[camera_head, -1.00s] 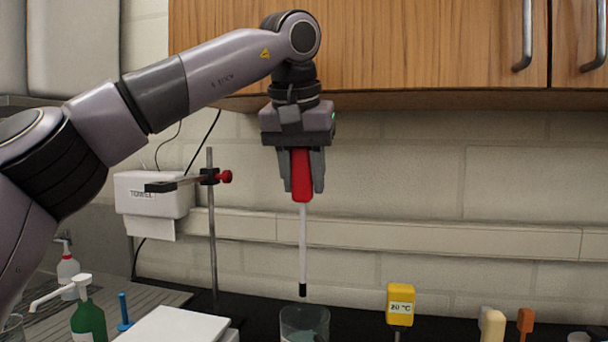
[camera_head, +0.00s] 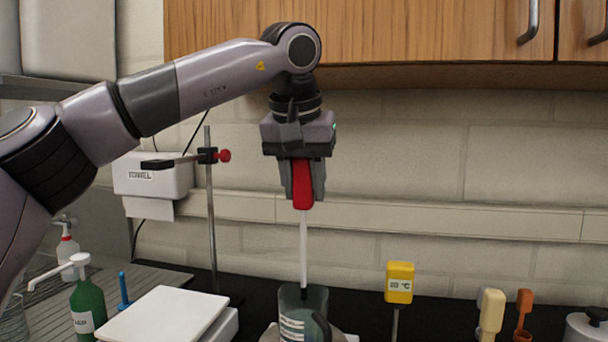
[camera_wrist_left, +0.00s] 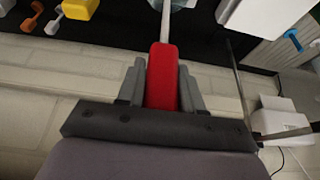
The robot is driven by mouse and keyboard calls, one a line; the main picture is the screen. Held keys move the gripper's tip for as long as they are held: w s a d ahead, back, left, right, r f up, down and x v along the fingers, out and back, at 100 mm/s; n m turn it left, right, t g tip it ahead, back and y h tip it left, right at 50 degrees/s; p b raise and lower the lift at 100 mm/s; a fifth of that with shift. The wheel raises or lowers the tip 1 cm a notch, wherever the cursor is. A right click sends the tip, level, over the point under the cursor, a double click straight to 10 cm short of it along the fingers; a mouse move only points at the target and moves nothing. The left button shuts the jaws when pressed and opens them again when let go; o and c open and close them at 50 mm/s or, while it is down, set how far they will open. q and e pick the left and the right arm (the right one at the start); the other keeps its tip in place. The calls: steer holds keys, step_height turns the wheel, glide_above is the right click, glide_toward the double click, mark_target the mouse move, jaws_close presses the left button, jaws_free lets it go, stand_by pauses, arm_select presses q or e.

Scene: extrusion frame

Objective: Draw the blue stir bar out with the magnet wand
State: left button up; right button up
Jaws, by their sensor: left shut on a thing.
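My left gripper (camera_head: 303,186) is shut on the red handle of the magnet wand (camera_head: 303,240), which hangs upright with its white rod pointing down. The red handle also shows between the fingers in the left wrist view (camera_wrist_left: 162,75). The wand's dark tip is at the mouth of a clear beaker (camera_head: 303,300), just at or inside its rim; I cannot tell exactly. The beaker has white markings and stands below the gripper. The blue stir bar is not visible. My right gripper is not in view.
A white flat-topped device (camera_head: 165,318) stands left of the beaker. A yellow thermometer block (camera_head: 399,283) stands to the right. A clamp stand (camera_head: 211,220) and a green pump bottle (camera_head: 87,308) are at left. Wooden cupboards (camera_head: 400,45) hang above.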

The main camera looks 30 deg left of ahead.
mark_target(303, 210)
arm_select(q)
steer(key=shift+f+b, duration=1.7)
steer(key=shift+f, duration=1.45)
